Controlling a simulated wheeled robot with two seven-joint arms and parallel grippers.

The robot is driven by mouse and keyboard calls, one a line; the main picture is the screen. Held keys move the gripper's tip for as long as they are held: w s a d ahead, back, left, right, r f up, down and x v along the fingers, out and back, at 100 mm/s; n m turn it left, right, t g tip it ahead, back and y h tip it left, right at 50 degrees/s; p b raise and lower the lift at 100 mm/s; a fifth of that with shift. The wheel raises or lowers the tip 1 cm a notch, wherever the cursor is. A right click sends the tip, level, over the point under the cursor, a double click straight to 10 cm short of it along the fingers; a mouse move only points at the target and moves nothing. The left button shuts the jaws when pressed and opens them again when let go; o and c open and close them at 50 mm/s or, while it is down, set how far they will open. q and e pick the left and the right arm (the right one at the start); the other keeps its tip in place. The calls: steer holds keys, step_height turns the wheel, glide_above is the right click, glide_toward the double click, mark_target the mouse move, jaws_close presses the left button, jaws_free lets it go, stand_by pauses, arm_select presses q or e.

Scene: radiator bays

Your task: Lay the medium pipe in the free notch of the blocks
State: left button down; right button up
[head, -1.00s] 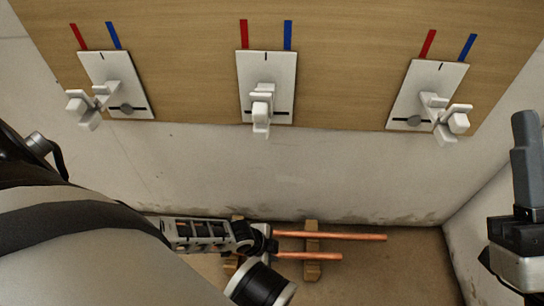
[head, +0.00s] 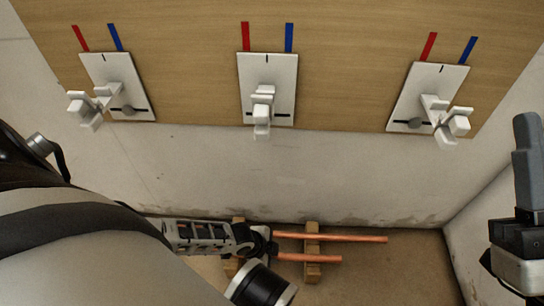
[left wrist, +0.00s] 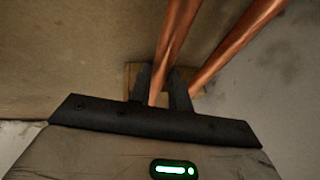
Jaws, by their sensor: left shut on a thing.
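Two copper pipes lie side by side across the wooden blocks low in the head view. The longer pipe (head: 345,238) is on the wall side, and the shorter pipe (head: 318,258), which I take for the medium pipe, is on the near side. My left gripper (left wrist: 163,92) is shut around the shorter pipe (left wrist: 172,50); the longer pipe (left wrist: 230,45) runs beside it, outside the fingers. The right block (head: 312,268) shows under both pipes; the left block (head: 238,225) is mostly hidden by my arm. I cannot tell whether the held pipe rests in a notch. My right gripper (head: 526,150) is away at the right edge.
A wooden panel (head: 200,75) above carries several white valve plates with protruding handles, including a middle plate (head: 268,70), with red and blue strips above them. A pale wall (head: 300,175) stands behind the pipes. The floor (head: 405,275) right of the blocks is clear.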

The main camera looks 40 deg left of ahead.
arm_select(q)
steer(key=shift+f, duration=0.25)
steer(key=c, duration=1.2)
jaws_free()
steer(key=shift+f, duration=0.1)
steer(key=p+v, duration=0.3)
steer(key=v, duration=0.1)
steer(key=p+v, duration=0.7)
steer(key=v, duration=0.5)
arm_select(e)
step_height(320, 180, down, 12)
steer(key=m+g+h, duration=0.5)
steer(key=m+h, duration=0.4)
steer(key=shift+s+f+m, duration=0.15)
steer(key=shift+s+m, duration=0.15)
steer(key=shift+s, duration=0.05)
arm_select(q)
steer(key=shift+p, duration=0.3)
arm_select(e)
steer(key=shift+d, duration=0.1)
